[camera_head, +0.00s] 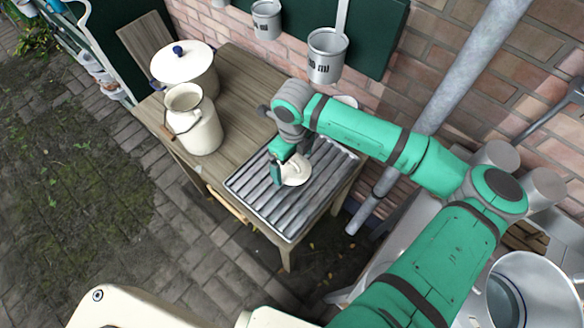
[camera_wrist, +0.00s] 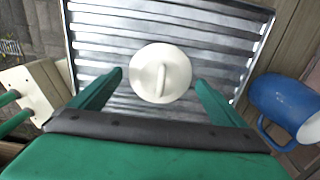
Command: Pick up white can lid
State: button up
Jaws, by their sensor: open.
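The white can lid (camera_wrist: 150,62) is round, with a raised bar handle across its middle. It lies on the ridged metal tray (camera_wrist: 215,45) on the wooden table. In the head view the lid (camera_head: 296,171) is partly hidden by my gripper (camera_head: 283,175), which is over the tray. In the wrist view my gripper (camera_wrist: 160,85) is open, with one green finger on each side of the lid. The lid shows between the fingertips. Whether the fingers are at the handle's height is hard to tell.
A cream milk can (camera_head: 197,128) and a lidded pot (camera_head: 190,75) stand at the table's left. The tray's front is clear.

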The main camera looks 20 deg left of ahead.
jog(key=shift+w+f, duration=0.15)
jog(key=shift+f, duration=0.1)
jog(key=shift+d, duration=0.2)
jog(key=c, duration=1.3)
jog(key=shift+s+a, duration=0.3)
jog(key=shift+c, duration=0.2)
